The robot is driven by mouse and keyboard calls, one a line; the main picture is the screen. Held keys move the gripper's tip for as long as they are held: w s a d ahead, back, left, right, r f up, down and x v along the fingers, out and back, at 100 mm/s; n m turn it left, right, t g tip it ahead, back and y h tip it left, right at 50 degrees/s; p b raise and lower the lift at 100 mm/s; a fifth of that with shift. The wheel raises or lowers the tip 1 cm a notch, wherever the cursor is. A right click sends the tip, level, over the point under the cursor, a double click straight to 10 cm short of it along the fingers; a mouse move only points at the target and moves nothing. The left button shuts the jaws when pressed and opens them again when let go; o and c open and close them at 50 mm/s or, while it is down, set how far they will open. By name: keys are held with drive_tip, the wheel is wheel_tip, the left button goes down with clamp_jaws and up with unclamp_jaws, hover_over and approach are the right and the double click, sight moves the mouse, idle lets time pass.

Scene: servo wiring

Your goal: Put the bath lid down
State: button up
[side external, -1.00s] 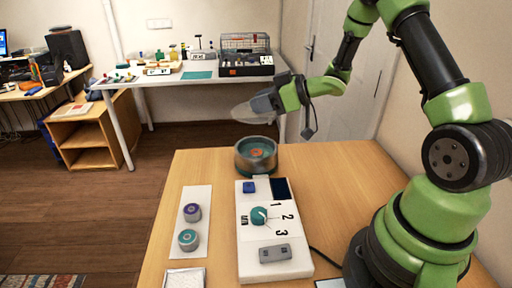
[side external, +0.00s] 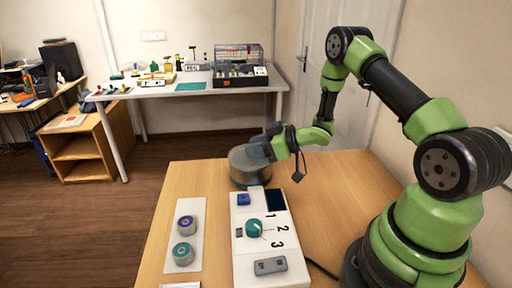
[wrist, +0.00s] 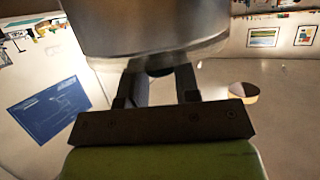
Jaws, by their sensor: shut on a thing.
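The bath (side external: 245,180) is a round grey pot at the far end of the wooden table, behind the white control panel. My gripper (side external: 266,146) is shut on the lid at the bath's right side. In the wrist view, my gripper's fingers (wrist: 158,85) reach to a large grey round body at the top; the grip itself is partly hidden there.
The white panel (side external: 250,224) carries a teal dial, a blue button and a grey switch. To its left, a white strip (side external: 197,215) holds a purple-topped and a teal-topped round pot. A bench (side external: 155,92) with equipment stands behind.

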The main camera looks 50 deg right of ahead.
drive_tip(key=shift+f, duration=0.15)
drive_tip(key=o, duration=0.6)
drive_tip(key=shift+f, duration=0.1)
drive_tip(key=shift+c, duration=0.2)
drive_tip(key=o, duration=0.4)
drive_tip(key=shift+o, duration=0.2)
drive_tip(key=shift+s, duration=0.1)
